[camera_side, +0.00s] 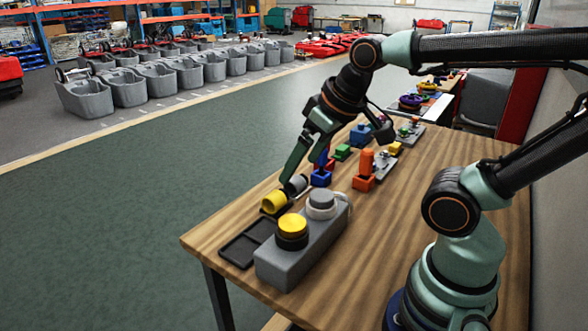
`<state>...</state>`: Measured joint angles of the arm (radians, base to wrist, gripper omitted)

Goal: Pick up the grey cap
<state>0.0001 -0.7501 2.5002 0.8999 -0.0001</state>
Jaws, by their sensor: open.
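A short grey cap (321,198) sits in a white ring on top of the long grey block at the front of the table. A yellow cap (292,224) sits in a black ring at the block's nearer end. My gripper (303,172) is open and points down, above and behind the grey cap. One green finger ends close to a grey cylinder (296,184) lying beside a yellow cylinder (274,201). The picture does not settle whether that finger touches the grey cylinder. Nothing is seen held between the fingers.
A black tray (238,252) lies left of the block (277,272), near the table's edge. An orange piece (364,182), a blue piece (320,178) and a green piece (342,152) stand farther back.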

